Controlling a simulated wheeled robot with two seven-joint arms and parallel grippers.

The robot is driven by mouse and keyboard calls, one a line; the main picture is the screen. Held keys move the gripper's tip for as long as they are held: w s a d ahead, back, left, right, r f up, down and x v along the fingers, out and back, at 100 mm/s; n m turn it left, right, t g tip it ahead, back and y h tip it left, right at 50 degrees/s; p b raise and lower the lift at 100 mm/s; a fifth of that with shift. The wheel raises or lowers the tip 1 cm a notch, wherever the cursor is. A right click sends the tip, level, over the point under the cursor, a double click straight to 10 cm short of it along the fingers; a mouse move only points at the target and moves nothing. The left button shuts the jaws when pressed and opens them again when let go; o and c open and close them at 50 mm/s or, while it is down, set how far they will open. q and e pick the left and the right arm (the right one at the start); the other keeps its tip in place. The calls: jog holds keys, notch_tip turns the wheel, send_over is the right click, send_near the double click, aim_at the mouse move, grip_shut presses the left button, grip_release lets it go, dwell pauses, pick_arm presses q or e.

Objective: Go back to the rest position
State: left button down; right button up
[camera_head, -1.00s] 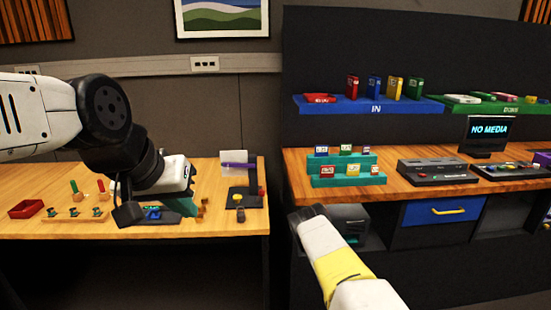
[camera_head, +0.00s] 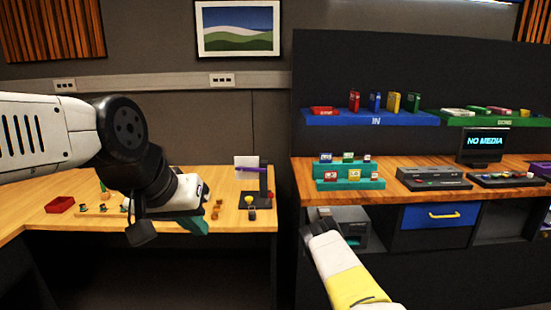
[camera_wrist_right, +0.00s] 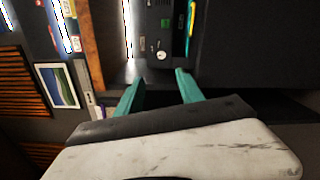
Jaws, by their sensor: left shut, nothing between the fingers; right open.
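My left arm reaches in from the left in the head view. My left gripper (camera_head: 196,224), with teal fingers, points down by the front edge of the wooden table; its fingers are shut with nothing held. My right arm stretches up from the bottom centre of the head view, and its fingers cannot be made out there. In the right wrist view my right gripper (camera_wrist_right: 159,79) shows two teal fingers spread apart with nothing between them. A dark box with a round white knob (camera_wrist_right: 161,55) lies beyond the fingertips.
The wooden table (camera_head: 50,231) holds a red tray (camera_head: 60,205), small pegs and a stand with a white card (camera_head: 246,164). On the right, the workbench has a teal rack (camera_head: 349,184), a grey console (camera_head: 433,179) and a NO MEDIA screen (camera_head: 484,142). A blue shelf (camera_head: 372,119) hangs above.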

jog(key=w+d+r+m+g+h, duration=0.1)
jog(key=w+r+m, duration=0.1)
jog(key=r+m, duration=0.35)
jog(key=w+d+r+m+g+h, duration=0.1)
jog(key=w+r+m+g, duration=0.15)
jog(key=r, duration=0.65)
jog(key=w+d+r+m+g+h, duration=0.1)
jog(key=w+r+m, duration=0.2)
jog(key=r, duration=0.5)
jog(key=s+a+r+m+g+y, duration=0.1)
jog(key=s+a+r+m+g, duration=0.2)
jog(key=r, duration=0.6)
jog(key=s+a+r+m+y, duration=0.2)
jog(key=s+a+r, duration=0.1)
jog(key=s+r, duration=0.5)
jog(key=s+a+r+m+y, duration=0.1)
jog(key=s+a+r+m, duration=0.1)
jog(key=s+r, duration=0.55)
jog(key=s+a+m+g, duration=0.1)
jog(key=s+a+g, duration=0.1)
jog(key=s, duration=1.1)
jog(key=s+a+r+m+g, duration=0.1)
jog(key=s+g, duration=0.1)
jog(key=s, duration=1.1)
jog(key=shift+a+r+y, duration=0.2)
jog(key=shift+a+y, duration=0.15)
jog(key=shift+y, duration=0.05)
